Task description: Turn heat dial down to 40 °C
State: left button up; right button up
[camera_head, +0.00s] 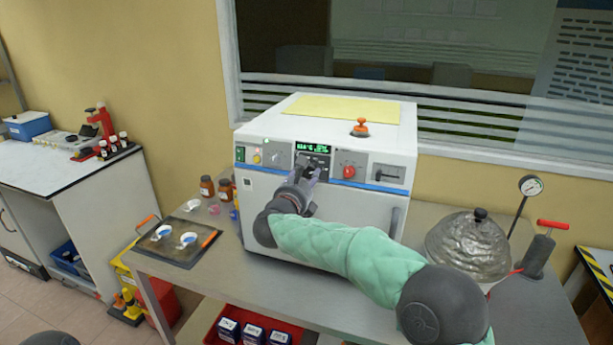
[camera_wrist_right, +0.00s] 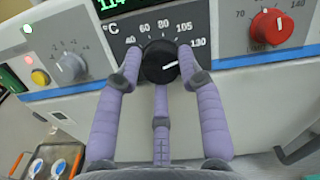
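The heat dial (camera_wrist_right: 160,62) is a round black knob with a white pointer line, on the front panel of a white oven-like machine (camera_head: 325,210). Its printed scale runs from 40 at left to 130 at right, and the pointer aims right, near the 130 end. A green-lit display (camera_head: 313,148) sits above it; its reading is cut off in the wrist view. My right gripper (camera_wrist_right: 159,58) has its purple fingers around the dial, fingertips against its left and right sides, the third finger below. In the head view my right gripper (camera_head: 305,177) hides the dial. My left gripper is not in view.
A red knob (camera_wrist_right: 271,27) sits right of the dial, a silver knob (camera_wrist_right: 71,66) left. An orange-handled item (camera_head: 360,128) stands on the machine. A tray (camera_head: 176,257) and brown bottles (camera_head: 207,187) are at left on the bench; a metal dome (camera_head: 470,238) stands right.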

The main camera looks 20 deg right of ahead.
jog(key=shift+r, duration=0.2)
jog(key=shift+c, duration=0.7)
